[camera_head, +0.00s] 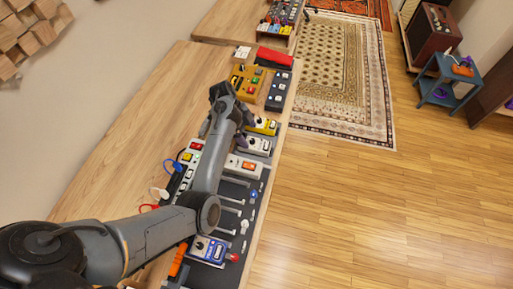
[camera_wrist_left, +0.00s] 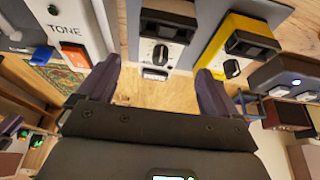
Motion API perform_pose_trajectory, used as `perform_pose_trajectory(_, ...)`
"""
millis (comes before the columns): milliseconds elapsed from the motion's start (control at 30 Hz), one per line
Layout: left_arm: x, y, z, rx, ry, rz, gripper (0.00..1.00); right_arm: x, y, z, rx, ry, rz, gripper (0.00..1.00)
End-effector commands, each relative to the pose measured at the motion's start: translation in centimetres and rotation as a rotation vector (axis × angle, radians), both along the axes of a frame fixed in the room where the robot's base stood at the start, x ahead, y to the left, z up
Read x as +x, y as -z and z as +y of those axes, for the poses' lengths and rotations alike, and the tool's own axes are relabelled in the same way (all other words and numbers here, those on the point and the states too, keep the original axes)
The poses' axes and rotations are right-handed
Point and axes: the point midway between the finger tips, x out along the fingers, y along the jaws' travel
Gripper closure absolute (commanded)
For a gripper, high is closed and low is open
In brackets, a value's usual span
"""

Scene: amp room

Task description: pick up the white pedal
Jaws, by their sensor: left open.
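A white pedal (camera_head: 258,145) with a black knob stands on the dark pedal board, between a yellow pedal (camera_head: 264,126) and another white pedal (camera_head: 244,166) with a red switch. In the left wrist view the knobbed white pedal (camera_wrist_left: 158,52) shows between and beyond my fingertips, with the yellow pedal (camera_wrist_left: 242,50) to the right and the white pedal marked TONE (camera_wrist_left: 75,25) to the left. My left gripper (camera_head: 243,128) is open and empty, with its fingers toward the knobbed pedal. I cannot tell whether they touch it. My right gripper is out of view.
The wooden table (camera_head: 135,125) carries several more pedals, including a mustard one (camera_head: 245,82), a red one (camera_head: 274,57) and a blue one (camera_head: 210,249). Cables lie left of the board. The table's right edge is close; open floor (camera_head: 370,215) and a rug (camera_head: 335,80) lie beyond.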

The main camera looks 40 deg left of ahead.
Motion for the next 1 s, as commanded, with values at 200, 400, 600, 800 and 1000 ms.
perform_pose_trajectory(200,0.3,1.9,-0.7,0.001,-0.001,0.000,0.06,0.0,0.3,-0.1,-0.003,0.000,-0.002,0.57)
perform_pose_trajectory(400,0.5,3.0,-1.1,0.000,-0.001,0.002,0.06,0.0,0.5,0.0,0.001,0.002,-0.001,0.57)
perform_pose_trajectory(600,0.9,5.5,-2.0,0.000,-0.001,0.000,0.06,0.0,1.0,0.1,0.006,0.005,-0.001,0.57)
perform_pose_trajectory(800,1.1,6.8,-2.5,0.001,-0.001,0.000,0.06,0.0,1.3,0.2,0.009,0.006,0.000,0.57)
perform_pose_trajectory(1000,1.1,6.8,-2.5,0.002,-0.003,0.000,0.06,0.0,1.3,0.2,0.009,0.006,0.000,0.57)
